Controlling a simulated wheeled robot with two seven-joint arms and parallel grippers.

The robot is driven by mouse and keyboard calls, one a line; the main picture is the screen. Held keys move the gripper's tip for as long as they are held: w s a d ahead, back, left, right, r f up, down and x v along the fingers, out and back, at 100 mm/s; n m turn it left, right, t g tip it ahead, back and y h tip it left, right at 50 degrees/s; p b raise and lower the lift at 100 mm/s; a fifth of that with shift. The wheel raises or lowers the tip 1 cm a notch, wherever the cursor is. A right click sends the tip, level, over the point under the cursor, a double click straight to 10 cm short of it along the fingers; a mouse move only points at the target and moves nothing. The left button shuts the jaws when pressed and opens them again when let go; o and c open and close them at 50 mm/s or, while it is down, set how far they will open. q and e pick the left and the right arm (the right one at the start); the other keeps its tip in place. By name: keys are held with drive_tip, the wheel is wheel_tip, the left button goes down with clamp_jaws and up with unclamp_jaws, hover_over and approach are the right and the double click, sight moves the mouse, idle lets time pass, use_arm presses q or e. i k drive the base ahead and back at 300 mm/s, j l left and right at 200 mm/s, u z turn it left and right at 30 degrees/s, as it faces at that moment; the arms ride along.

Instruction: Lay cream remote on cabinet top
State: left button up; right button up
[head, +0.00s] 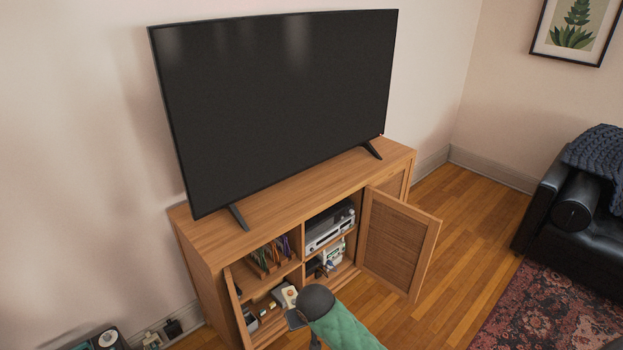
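The wooden cabinet (272,208) stands against the wall, and its top is bare apart from the feet of a large black television. The cabinet's front is open, with several items on its inner shelves. A small pale item with an orange mark (290,295) sits on the lower left shelf, too small to identify. I cannot pick out a cream remote for certain.
The television (285,100) rises over the cabinet top. An open door (398,240) swings out at the right. A green quilted object with a dark rounded end (342,328) covers part of the lower front. A black sofa (565,235) and patterned rug (540,310) lie right.

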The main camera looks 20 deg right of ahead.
sight(322, 188)
drive_tip(key=l+u, duration=0.3)
drive_tip(key=l, duration=1.1)
drive_tip(key=l+u, duration=0.25)
drive_tip(key=l, duration=1.15)
drive_tip(key=k, duration=0.05)
